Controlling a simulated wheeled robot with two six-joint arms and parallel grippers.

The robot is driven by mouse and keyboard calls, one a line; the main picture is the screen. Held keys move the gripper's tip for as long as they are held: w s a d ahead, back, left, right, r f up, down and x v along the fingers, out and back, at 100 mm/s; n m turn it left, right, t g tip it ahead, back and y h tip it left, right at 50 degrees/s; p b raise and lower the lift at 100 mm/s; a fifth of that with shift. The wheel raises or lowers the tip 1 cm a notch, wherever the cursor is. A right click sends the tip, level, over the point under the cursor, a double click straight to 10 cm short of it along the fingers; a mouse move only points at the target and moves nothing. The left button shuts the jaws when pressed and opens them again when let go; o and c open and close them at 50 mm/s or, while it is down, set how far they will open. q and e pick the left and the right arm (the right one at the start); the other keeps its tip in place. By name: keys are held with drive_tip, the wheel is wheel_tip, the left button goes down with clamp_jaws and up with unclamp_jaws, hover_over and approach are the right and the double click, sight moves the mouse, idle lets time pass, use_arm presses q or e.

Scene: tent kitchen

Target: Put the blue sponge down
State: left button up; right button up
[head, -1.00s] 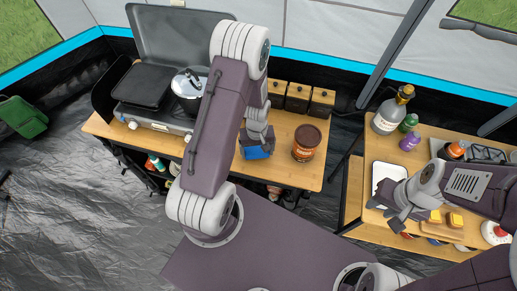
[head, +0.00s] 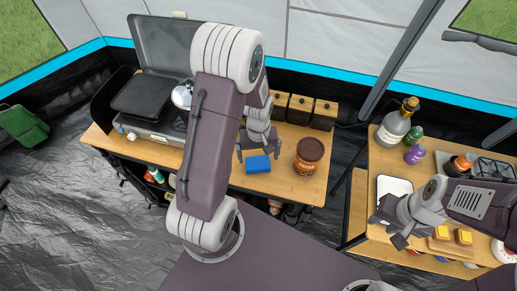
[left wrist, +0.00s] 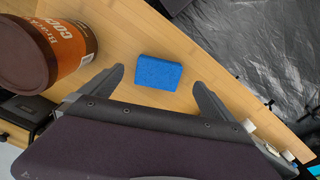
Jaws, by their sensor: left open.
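The blue sponge (head: 258,164) lies on the wooden table (head: 235,182), in front of the left gripper in the head view. It also shows in the left wrist view (left wrist: 159,72), flat on the wood between and beyond the two fingertips. My left gripper (head: 257,152) is open, its fingers apart from the sponge and holding nothing. Its fingers also show in the left wrist view (left wrist: 157,82). My right gripper (head: 386,230) is over the right-hand table at the right; whether its fingers are apart is too unclear to tell.
Several wooden-topped canisters (head: 300,108) stand behind. A stove (head: 152,110) with a kettle (head: 182,95) is at the left. The right table holds a bottle (head: 394,126) and a white tray (head: 394,187). Wood around the sponge is clear.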

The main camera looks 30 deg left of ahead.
use_arm(q)
wheel_tip(320, 180, up, 5)
drive_tip(key=shift+s, duration=0.1)
